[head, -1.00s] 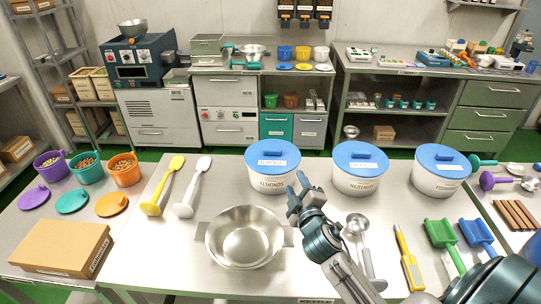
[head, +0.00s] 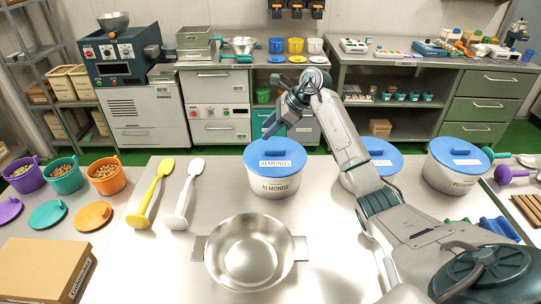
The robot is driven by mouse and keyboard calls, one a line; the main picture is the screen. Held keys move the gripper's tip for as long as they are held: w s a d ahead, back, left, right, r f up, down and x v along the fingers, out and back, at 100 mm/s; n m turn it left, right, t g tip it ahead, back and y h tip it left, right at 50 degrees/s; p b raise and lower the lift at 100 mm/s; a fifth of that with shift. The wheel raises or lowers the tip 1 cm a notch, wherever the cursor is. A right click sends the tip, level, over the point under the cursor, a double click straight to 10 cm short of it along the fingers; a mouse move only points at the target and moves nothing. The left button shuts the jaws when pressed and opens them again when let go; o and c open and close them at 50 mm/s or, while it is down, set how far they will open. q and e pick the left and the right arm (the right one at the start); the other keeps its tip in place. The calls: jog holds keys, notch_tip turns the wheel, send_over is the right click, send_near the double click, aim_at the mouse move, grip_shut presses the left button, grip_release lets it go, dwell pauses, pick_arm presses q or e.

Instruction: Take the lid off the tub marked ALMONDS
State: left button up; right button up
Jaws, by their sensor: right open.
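The ALMONDS tub (head: 274,187) is a white tub at the back middle of the near table, its name on the front. Its blue lid (head: 292,160) sits flat on top, with a second label. My right gripper (head: 271,130) is open just above the lid's back part, pointing down, with nothing seen between its fingers. The lid's handle is largely hidden or hard to make out near the fingertips, and I cannot tell whether they touch it. My left gripper is not in view.
A second blue-lidded tub (head: 388,160) stands right of the ALMONDS tub, partly behind my right arm. A third tub (head: 450,178) stands farther right. A steel bowl (head: 248,255) is in front.

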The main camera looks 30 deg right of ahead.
jog(key=s+d+g+h, duration=0.1)
jog(key=d+g+h, duration=0.1)
jog(key=d, duration=0.4)
jog(key=p, duration=0.1)
send_over(275, 148)
jog(key=s+d, duration=0.2)
notch_tip(275, 148, down, 4)
jog(key=shift+r+g+h, duration=0.15)
jog(key=shift+g+h, duration=0.15)
jog(key=shift+w+a+f+p, duration=0.1)
jog(key=shift+w+f+p, duration=0.05)
jog(key=shift+f+p, duration=0.3)
jog(key=p+x, duration=0.2)
jog(key=x, duration=0.2)
jog(key=shift+w+p, duration=0.15)
jog(key=shift+p, duration=0.2)
jog(key=shift+f, duration=0.3)
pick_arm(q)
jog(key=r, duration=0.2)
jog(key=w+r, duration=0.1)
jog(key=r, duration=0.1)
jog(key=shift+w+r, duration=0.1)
pick_arm(e)
grip_shut()
